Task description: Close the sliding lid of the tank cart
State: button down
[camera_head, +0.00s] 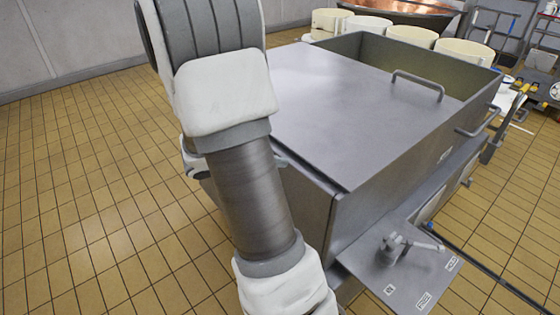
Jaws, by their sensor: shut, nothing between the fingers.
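The tank cart (395,200) is a large grey metal box in the middle of the view. Its flat grey sliding lid (335,100) covers most of the top on the near side. A bar handle (418,82) stands up near the lid's far right edge. Beyond that edge the tank is open, and its inner wall (400,58) shows. My arm crosses in front of the cart's left side and hides part of the lid's left edge. My gripper is not in view.
A side handle (480,120) sticks out from the cart's right wall. A small shelf with a tap-like fitting (392,248) juts out at the near corner. Several cream tubs (465,50) stand behind, by a copper vat (405,8). Tiled floor (80,190) at left is clear.

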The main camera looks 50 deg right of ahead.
aim_at(308, 163)
jog(key=b+x, duration=0.1)
jog(key=x, duration=0.7)
jog(key=shift+d+f+b, duration=0.15)
jog(key=shift+d+b, duration=0.05)
jog(key=shift+b, duration=0.2)
jog(key=shift+s, duration=0.1)
